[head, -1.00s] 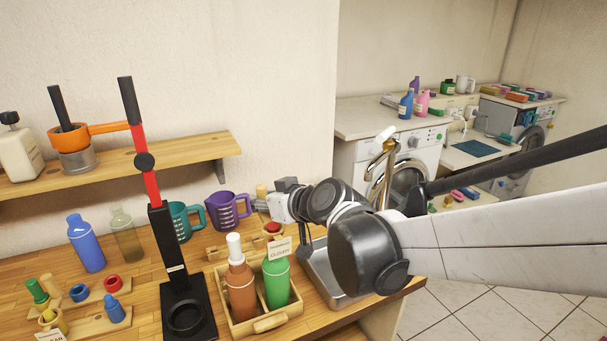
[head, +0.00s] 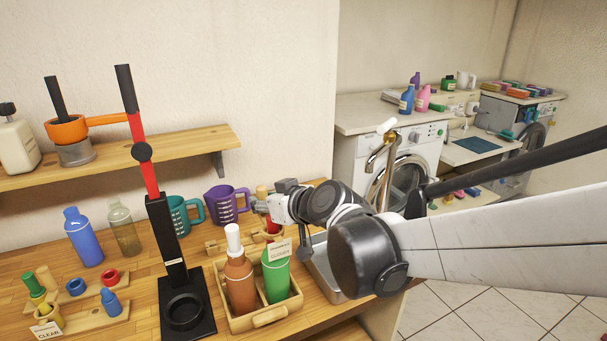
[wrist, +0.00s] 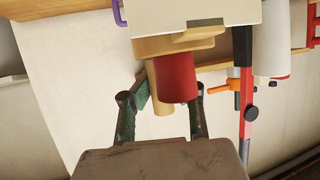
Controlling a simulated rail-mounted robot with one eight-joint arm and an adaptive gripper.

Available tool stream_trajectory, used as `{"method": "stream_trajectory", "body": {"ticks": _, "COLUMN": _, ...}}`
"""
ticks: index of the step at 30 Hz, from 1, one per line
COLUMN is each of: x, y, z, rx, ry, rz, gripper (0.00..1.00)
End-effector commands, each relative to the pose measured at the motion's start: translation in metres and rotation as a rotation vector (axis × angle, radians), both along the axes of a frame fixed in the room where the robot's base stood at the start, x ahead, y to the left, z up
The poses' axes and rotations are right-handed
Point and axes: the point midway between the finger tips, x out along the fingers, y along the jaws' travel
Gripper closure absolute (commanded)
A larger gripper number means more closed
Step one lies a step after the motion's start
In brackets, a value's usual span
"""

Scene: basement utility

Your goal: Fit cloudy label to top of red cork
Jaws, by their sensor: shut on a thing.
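The red cork (head: 273,227) shows just below my gripper in the head view. In the wrist view the red cork (wrist: 179,77) lies between the fingers of my gripper (wrist: 160,98), nearest the right finger. My gripper looks shut on it, though the exact contact is hard to see. A tan peg lies beside it toward the left finger. The cloudy label (head: 279,250) is a small pale card in front of the green bottle. A large cream surface and tan block cover the cork's far end in the wrist view.
A wooden caddy (head: 266,319) holds brown and green bottles in front of my gripper. A black-and-red press (head: 175,250) stands to its left. Purple (head: 228,207) and teal jugs stand behind. A steel sink is at the right. A wooden rack with pegs is front left.

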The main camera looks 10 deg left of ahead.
Motion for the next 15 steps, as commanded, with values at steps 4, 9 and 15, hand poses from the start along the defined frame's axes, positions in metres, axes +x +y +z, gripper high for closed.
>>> {"method": "stream_trajectory", "body": {"ticks": 4, "x": 0.0000, "y": 0.0000, "z": -0.0049, "rx": 0.000, "ry": 0.000, "rz": 0.000, "gripper": 1.00}}
{"method": "stream_trajectory", "body": {"ticks": 9, "x": -0.0001, "y": 0.0000, "z": -0.0093, "rx": 0.000, "ry": 0.000, "rz": 0.000, "gripper": 1.00}}
{"method": "stream_trajectory", "body": {"ticks": 15, "x": -0.0001, "y": 0.0000, "z": -0.0107, "rx": 0.000, "ry": 0.000, "rz": 0.000, "gripper": 1.00}}
